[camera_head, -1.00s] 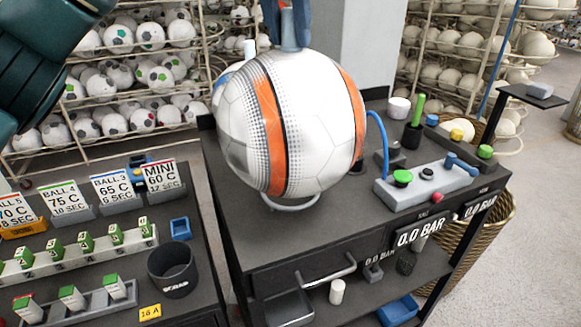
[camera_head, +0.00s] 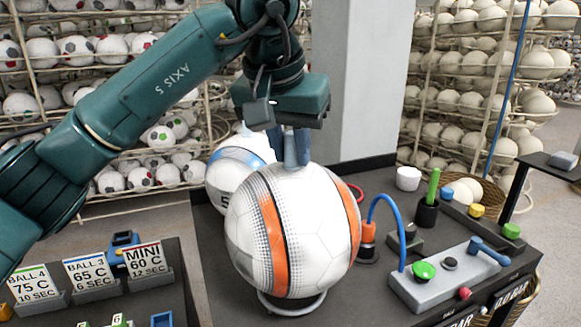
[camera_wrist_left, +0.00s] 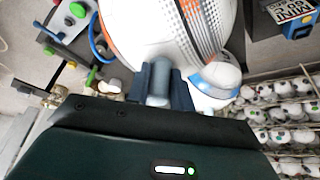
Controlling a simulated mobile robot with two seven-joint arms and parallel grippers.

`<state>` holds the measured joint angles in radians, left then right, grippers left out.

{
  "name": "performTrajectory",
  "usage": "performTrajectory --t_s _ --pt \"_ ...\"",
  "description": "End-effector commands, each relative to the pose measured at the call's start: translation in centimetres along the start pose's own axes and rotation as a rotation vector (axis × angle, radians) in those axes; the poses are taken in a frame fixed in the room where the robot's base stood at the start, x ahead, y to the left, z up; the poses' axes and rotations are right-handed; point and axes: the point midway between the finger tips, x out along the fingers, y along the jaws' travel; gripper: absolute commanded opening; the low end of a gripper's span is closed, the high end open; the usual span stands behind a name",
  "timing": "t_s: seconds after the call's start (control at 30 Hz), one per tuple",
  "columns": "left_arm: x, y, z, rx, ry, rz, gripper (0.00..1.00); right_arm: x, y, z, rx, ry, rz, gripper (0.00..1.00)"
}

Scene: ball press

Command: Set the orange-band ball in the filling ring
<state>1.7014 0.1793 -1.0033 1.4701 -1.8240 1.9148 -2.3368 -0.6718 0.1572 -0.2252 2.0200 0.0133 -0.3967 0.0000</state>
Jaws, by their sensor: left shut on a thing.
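The orange-band ball (camera_head: 312,225) is white with orange and black bands, on the dark bench at the picture's middle. A grey stem stands at its top. My left gripper (camera_head: 296,148) comes from above and is shut on this stem. The left wrist view shows the grey stem (camera_wrist_left: 159,84) between the dark fingers, with the ball (camera_wrist_left: 150,28) beyond. The filling ring (camera_head: 291,306) shows as a pale metal hoop under the ball. Its far side is hidden, and I cannot tell whether the ball touches it. My right gripper is not in view.
A blue-banded ball (camera_head: 226,172) stands close behind. To the right are a blue hose (camera_head: 384,206), a grey control box (camera_head: 446,277) with buttons, and a dark cup with a green stick (camera_head: 428,208). Ball racks stand behind. A side bench with cards (camera_head: 92,277) is at left.

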Motion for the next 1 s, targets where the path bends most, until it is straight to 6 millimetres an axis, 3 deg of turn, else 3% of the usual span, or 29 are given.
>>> performTrajectory --t_s 0.2,0.6,0.63,0.87,1.0 --pt "2.4 0.0 1.0 0.000 -0.001 0.001 0.00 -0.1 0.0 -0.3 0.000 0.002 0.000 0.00" --pt "2.9 0.0 1.2 -0.001 0.001 0.000 0.00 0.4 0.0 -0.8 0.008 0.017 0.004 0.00" --pt "2.9 0.0 1.2 0.000 -0.002 0.000 0.24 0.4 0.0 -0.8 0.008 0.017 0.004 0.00" --pt "2.9 0.0 1.2 0.000 -0.002 0.000 0.43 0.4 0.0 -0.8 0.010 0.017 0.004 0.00" --pt "2.9 0.0 1.2 0.000 -0.002 0.000 0.44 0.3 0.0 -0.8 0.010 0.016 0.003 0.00"
